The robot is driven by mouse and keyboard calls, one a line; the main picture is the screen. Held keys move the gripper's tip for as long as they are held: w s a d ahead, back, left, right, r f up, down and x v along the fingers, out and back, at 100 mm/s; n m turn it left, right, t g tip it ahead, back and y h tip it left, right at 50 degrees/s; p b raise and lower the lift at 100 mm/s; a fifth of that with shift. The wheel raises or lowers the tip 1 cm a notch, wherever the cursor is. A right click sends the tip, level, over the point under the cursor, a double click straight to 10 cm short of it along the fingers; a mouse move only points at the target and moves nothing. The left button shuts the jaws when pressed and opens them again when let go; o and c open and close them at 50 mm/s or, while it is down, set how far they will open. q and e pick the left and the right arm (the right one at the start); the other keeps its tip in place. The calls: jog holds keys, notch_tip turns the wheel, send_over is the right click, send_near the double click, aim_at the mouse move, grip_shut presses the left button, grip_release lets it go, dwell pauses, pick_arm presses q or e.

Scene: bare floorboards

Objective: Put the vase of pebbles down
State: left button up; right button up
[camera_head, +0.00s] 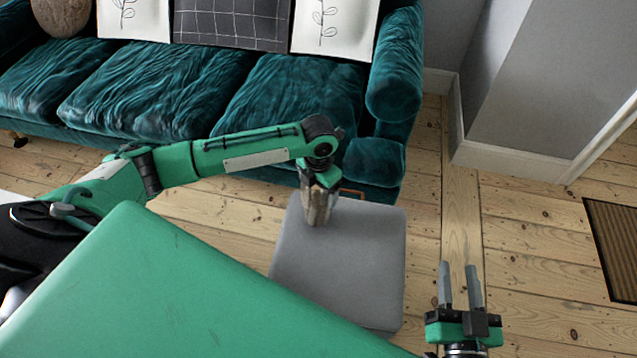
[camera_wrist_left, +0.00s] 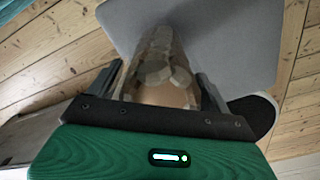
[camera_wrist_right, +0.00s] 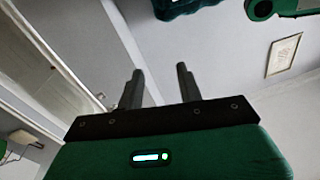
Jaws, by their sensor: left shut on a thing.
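The vase of pebbles (camera_head: 318,206) is a narrow, see-through vessel with stones inside. My left gripper (camera_head: 314,185) is shut on it and holds it over the far left part of a grey square surface (camera_head: 350,262). In the left wrist view the vase (camera_wrist_left: 162,70) sits between the fingers of my left gripper (camera_wrist_left: 165,88), and the grey surface (camera_wrist_left: 225,35) lies beyond it. I cannot tell whether the vase's base touches the surface. My right gripper (camera_head: 459,285) is open and empty, off to the right above the floor; its parted fingers also show in the right wrist view (camera_wrist_right: 158,90).
A teal velvet sofa (camera_head: 210,90) with cushions (camera_head: 232,25) stands behind the grey surface. A grey wall (camera_head: 550,80) and a dark mat (camera_head: 615,240) are at the right. Bare floorboards (camera_head: 530,240) lie free between them.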

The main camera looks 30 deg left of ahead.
pick_arm(q)
jog(key=shift+w+f, duration=0.1)
jog(key=shift+f, duration=0.6)
pick_arm(e)
jog(key=shift+w+d+r+t, duration=0.15)
jog(key=shift+r+t, duration=0.15)
jog(key=shift+r, duration=0.25)
jog(key=shift+w+d+r+t, duration=0.15)
jog(key=shift+r+t, duration=0.15)
jog(key=shift+r, duration=0.2)
pick_arm(q)
jog(key=o, duration=2)
jog(key=shift+f, duration=0.2)
jog(key=shift+c, duration=0.2)
pick_arm(e)
jog(key=shift+s+f, duration=0.1)
jog(key=shift+f, duration=0.05)
